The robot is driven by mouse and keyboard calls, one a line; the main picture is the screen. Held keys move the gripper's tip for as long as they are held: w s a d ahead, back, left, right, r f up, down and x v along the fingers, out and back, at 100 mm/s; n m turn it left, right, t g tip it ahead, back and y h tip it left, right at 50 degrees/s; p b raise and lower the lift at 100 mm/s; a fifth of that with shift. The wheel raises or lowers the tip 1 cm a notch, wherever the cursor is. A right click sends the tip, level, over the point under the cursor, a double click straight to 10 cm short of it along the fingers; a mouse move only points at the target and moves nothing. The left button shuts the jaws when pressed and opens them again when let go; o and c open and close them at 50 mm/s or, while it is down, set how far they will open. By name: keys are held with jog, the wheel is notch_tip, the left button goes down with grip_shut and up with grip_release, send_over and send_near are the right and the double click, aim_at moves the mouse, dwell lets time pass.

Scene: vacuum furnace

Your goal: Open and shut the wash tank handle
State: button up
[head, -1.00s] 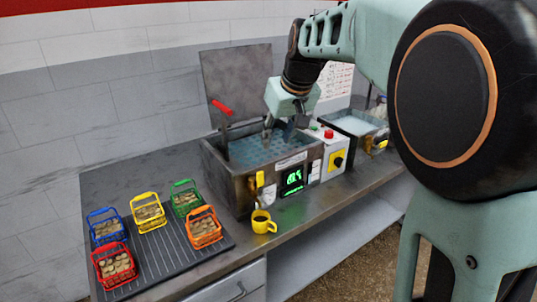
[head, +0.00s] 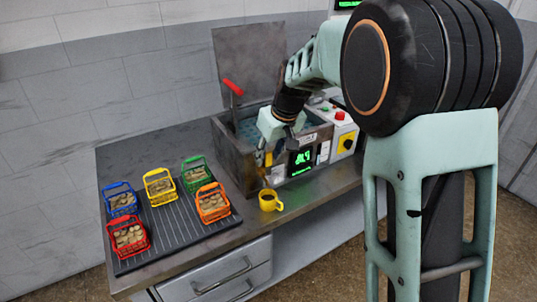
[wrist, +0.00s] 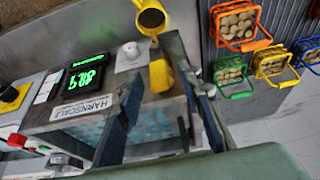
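The wash tank (head: 232,160) is a worn metal box with a blue mesh inside; it also shows upside down in the wrist view (wrist: 85,110). Its grey lid (head: 250,65) stands raised. A red handle (head: 233,87) sticks up at the tank's left side. A yellow handle (head: 268,160) is on the front face, left of the green display. My gripper (head: 277,146) is low at the tank's front edge, just above this handle. In the wrist view the open fingers (wrist: 165,85) stand either side of the yellow handle (wrist: 161,72); contact cannot be told.
A yellow mug (head: 270,201) stands on the counter in front of the tank. A dark ribbed tray (head: 180,236) at left holds several coloured baskets of round pieces. A control box with a red button (head: 340,115) and yellow switch is at right. Counter behind the tray is clear.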

jog(key=shift+w+f, duration=0.1)
jog(key=shift+f, duration=0.2)
grip_shut()
